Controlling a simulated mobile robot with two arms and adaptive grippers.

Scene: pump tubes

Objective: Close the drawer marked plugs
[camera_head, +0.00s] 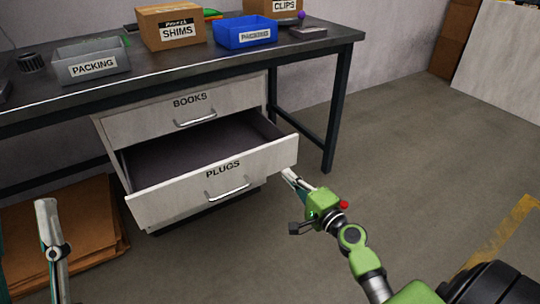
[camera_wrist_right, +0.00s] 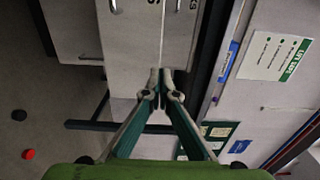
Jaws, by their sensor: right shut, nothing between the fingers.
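The drawer marked PLUGS (camera_head: 262,165) is the lower drawer under the workbench. It is pulled well out, and its dark inside looks empty. Its front bears a silver handle (camera_head: 228,190). My right gripper (camera_head: 287,174) is shut and empty at the right end of this drawer front; I cannot tell whether it touches. In the right wrist view, the shut fingertips (camera_wrist_right: 160,73) show against the drawer front (camera_wrist_right: 128,45), seen turned sideways. My left gripper (camera_head: 24,205) is at the lower left edge, partly cut off, its fingers apart, away from the drawer.
The drawer marked BOOKS (camera_head: 150,122) above is closed. The workbench (camera_head: 200,66) carries a grey packing bin (camera_head: 92,70), a blue bin (camera_head: 244,34) and a shims box (camera_head: 174,30). Flat cardboard (camera_head: 95,225) lies at the lower left. The floor at right is clear.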

